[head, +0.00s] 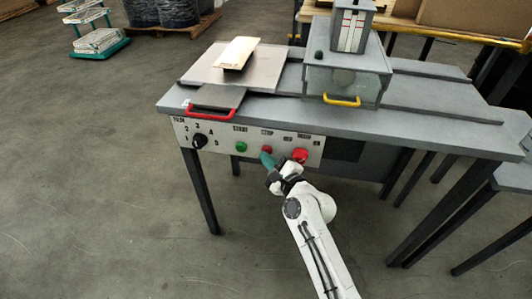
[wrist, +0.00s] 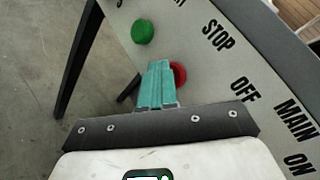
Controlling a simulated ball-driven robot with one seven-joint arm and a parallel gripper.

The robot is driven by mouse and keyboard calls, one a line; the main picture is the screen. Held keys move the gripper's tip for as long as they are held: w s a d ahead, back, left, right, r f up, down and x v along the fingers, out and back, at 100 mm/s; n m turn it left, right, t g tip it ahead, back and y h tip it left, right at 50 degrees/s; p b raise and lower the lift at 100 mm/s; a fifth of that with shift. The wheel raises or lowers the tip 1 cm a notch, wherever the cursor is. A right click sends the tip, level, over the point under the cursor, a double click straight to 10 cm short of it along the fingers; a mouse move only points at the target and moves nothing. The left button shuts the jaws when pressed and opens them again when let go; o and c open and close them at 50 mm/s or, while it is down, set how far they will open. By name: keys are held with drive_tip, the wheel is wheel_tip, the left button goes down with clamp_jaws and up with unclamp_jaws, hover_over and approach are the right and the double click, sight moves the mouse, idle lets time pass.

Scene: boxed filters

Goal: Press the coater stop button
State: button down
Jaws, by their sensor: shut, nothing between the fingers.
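The coater's control panel (head: 222,134) is on the front of the grey table. Its small red stop button (head: 266,149) sits between a green button (head: 241,146) and a larger red button (head: 300,155). In the wrist view the red stop button (wrist: 180,74) lies under the STOP label, partly hidden by my teal fingers. My gripper (head: 266,157) is shut and empty, with its tips just below the stop button in the head view. In the wrist view my gripper (wrist: 158,64) overlaps the button's left side. I cannot tell whether the tips touch it.
A black dial (head: 199,141) is at the panel's left end. The green button (wrist: 142,31) also shows in the wrist view. A red handle (head: 211,111) and a yellow handle (head: 342,101) stick out above the panel.

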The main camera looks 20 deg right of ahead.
drive_tip(key=shift+s+a+p, duration=0.5)
drive_tip(key=shift+s+p, duration=0.25)
drive_tip(key=s+a+p, duration=0.1)
drive_tip(key=s+p, duration=0.1)
drive_tip(key=s+a+p, duration=0.2)
idle(0.4)
idle(0.6)
